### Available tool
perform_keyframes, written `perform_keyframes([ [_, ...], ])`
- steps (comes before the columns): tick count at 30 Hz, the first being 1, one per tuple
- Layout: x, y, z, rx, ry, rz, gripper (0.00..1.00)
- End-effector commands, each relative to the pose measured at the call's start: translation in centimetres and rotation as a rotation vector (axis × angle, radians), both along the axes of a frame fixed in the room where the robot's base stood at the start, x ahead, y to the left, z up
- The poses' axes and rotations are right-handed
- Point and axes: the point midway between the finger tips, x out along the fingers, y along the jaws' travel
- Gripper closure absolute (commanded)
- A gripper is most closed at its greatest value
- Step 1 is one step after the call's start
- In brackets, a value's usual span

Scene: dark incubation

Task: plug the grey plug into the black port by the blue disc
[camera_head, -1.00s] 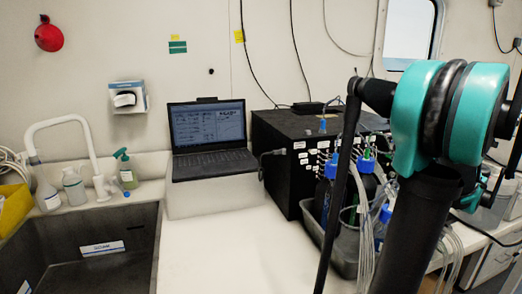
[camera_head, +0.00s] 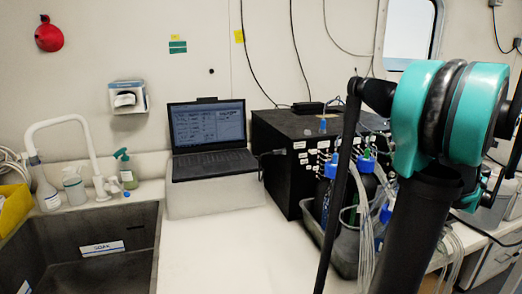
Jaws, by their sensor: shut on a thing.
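I cannot pick out the grey plug, the black port or the blue disc with certainty. A black box (camera_head: 277,165) stands on the bench right of the laptop, with white labels and several small fittings on its front. A cable end (camera_head: 271,153) meets its left side; whether this is a plug is too small to tell. A small blue piece (camera_head: 323,124) shows on top of the box. My arm, teal and black, fills the right side and hides part of the box and bench. My gripper is not visible.
A laptop (camera_head: 210,135) sits on a white block. Bottles with blue caps (camera_head: 332,165) and tubing stand in a grey tray (camera_head: 312,226) before the box. A dark sink (camera_head: 100,225) is at the left. The bench between sink and tray (camera_head: 230,250) is clear.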

Motion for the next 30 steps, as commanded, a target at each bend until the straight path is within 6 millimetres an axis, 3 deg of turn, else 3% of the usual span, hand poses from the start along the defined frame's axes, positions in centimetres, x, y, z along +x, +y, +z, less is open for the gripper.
perform_keyframes([
  [30, 0.96, 0.31, 0.01, 0.000, 0.000, 0.001, 1.00],
])
